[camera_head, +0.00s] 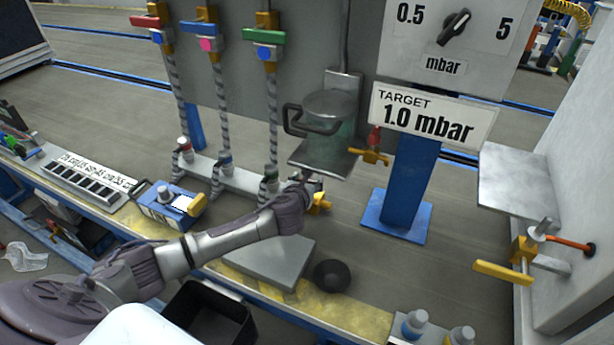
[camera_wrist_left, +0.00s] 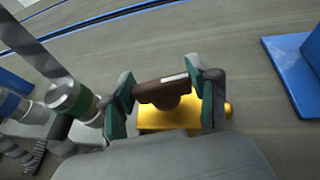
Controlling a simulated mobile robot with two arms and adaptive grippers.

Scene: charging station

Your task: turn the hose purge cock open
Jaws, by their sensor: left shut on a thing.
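The hose purge cock shows in the left wrist view as a yellow body (camera_wrist_left: 185,118) with a dark brown handle (camera_wrist_left: 160,91) that has a white mark on it. My left gripper (camera_wrist_left: 166,88) has its two green-padded fingers at the two ends of this handle and is shut on it. The handle lies nearly crosswise in that view, slightly tilted. In the head view my left gripper (camera_head: 308,186) is at the end of the third hose, and only a bit of the yellow body (camera_head: 321,203) shows beside it. My right gripper is not in view.
Striped hoses (camera_head: 223,105) hang to a grey manifold (camera_head: 215,172) left of my gripper. A glass pot with a black handle (camera_head: 330,110) and another yellow cock (camera_head: 372,156) are above. A grey plate (camera_head: 268,262) and a black knob (camera_head: 331,275) lie below.

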